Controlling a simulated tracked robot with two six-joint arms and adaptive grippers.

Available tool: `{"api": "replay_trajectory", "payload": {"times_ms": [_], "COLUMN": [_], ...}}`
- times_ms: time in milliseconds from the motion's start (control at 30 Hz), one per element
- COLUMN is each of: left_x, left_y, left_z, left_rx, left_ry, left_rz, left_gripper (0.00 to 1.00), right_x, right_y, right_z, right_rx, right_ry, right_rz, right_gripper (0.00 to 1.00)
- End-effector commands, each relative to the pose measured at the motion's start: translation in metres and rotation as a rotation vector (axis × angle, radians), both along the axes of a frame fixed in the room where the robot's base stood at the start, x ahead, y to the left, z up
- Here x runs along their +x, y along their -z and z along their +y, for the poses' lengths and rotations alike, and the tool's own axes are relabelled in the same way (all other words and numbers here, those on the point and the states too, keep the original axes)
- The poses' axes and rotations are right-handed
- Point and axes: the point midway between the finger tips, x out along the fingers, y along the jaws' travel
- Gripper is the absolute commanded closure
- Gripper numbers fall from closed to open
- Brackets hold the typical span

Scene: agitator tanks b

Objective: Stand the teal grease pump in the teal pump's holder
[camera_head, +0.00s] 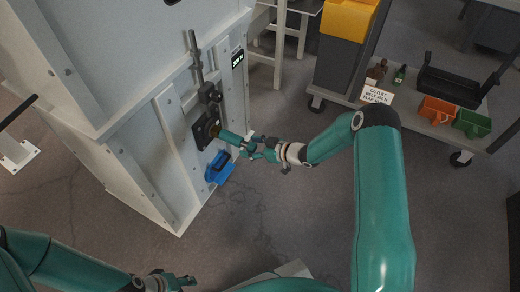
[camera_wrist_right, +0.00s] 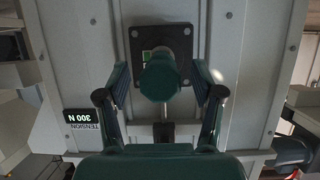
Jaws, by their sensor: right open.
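The teal grease pump (camera_head: 231,138) sticks out from a dark square plate (camera_head: 205,130) on the grey machine wall. In the right wrist view the pump (camera_wrist_right: 160,78) shows end-on in front of the plate (camera_wrist_right: 178,38). My right gripper (camera_head: 250,146) is at the pump's outer end. In its wrist view its open fingers (camera_wrist_right: 160,72) stand on both sides of the pump, with gaps visible. A blue holder-like box (camera_head: 218,168) hangs on the wall just below the pump; I cannot tell whether it is the pump's holder. My left gripper (camera_head: 182,283) is low at the bottom edge, its jaws unclear.
A lever (camera_head: 196,58) and a small display (camera_head: 238,58) are on the wall above the plate. A cart (camera_head: 420,122) at the right carries bottles, a black tray, an orange bin (camera_head: 437,110) and a green bin (camera_head: 472,123). The floor between wall and cart is clear.

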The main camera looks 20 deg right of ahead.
Motion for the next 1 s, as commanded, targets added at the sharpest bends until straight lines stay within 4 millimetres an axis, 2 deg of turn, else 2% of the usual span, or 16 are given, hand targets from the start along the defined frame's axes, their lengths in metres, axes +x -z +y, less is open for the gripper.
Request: {"api": "replay_trajectory", "payload": {"times_ms": [333,733,800,833,1000], "left_x": [0.0000,0.0000,0.0000,0.0000,0.0000], "left_y": [0.0009,0.0009,0.0009,0.0009,0.0009], "left_z": [0.0000,0.0000,0.0000,0.0000,0.0000], "left_rx": [0.000,0.000,0.000,0.000,0.000], "left_ry": [0.000,0.000,0.000,0.000,0.000], "left_rz": [0.000,0.000,0.000,0.000,0.000], "left_gripper": [0.60,0.60,0.60,0.60,0.60], "right_x": [0.0028,0.0029,0.0029,0.0033,0.0034], "right_y": [0.0010,0.0009,0.0009,-0.0001,0.0000], "right_z": [0.0022,0.0026,0.0026,0.0025,0.0027], "right_rx": [0.001,0.000,0.000,0.000,0.001], "right_ry": [0.000,-0.001,-0.001,0.000,-0.001], "right_rz": [0.001,0.000,0.000,-0.002,-0.002], "right_gripper": [0.33,1.00,1.00,0.70,0.98]}}
